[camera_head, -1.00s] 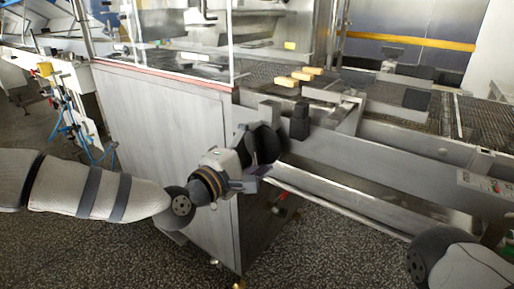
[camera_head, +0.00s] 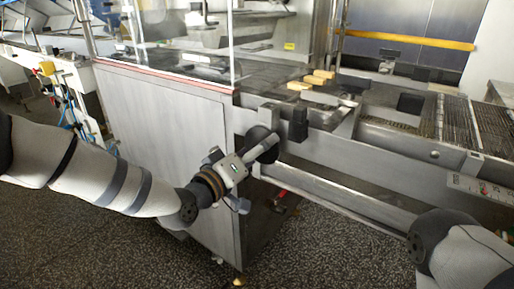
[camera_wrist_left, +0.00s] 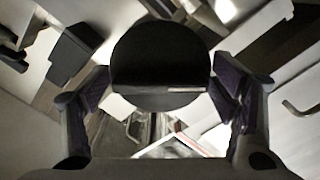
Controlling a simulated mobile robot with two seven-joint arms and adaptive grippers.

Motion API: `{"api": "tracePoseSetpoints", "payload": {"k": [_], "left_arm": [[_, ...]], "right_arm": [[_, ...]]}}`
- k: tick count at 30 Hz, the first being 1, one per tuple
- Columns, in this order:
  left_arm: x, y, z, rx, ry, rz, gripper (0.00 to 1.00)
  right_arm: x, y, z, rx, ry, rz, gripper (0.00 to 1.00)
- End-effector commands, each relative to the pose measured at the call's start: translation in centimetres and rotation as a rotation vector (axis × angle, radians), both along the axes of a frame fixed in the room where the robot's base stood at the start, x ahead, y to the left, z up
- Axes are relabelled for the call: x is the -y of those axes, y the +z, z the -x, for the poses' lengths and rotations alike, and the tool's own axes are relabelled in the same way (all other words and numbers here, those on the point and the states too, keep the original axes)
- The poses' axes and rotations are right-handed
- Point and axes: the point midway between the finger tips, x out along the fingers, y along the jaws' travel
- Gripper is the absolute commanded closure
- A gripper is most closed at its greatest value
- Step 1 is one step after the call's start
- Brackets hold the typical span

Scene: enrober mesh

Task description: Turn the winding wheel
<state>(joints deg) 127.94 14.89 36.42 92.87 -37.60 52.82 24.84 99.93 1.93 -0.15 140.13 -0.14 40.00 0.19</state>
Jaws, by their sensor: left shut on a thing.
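The winding wheel (camera_head: 262,134) is a dark round disc on the side of the steel machine, at the left end of its long side rail. My left gripper (camera_head: 262,151) reaches it from the lower left and is shut on it. In the left wrist view the wheel (camera_wrist_left: 160,62) fills the upper middle. One finger of my left gripper (camera_wrist_left: 160,88) lies on each side of its rim. The wheel's far side is hidden. My right arm shows at the lower right of the head view, but its gripper is out of view.
A dark block (camera_head: 298,125) stands on the machine right of the wheel. Yellowish bars (camera_head: 312,79) lie on the mesh belt (camera_head: 455,120). A steel cabinet panel (camera_head: 165,145) is left of the wheel. The floor (camera_head: 320,250) in front is clear.

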Motion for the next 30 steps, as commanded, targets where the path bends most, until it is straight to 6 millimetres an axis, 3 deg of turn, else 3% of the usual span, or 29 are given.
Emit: {"api": "tracePoseSetpoints", "payload": {"k": [12,30], "left_arm": [[-0.08,0.20,-0.08,0.146,0.003,-0.196,0.49],[-0.09,0.11,-0.12,0.185,0.003,-0.248,0.49]], "right_arm": [[-0.01,0.85,-0.73,0.024,-0.001,0.000,0.60],[-0.01,0.99,-0.87,0.028,-0.001,-0.001,0.60]]}}
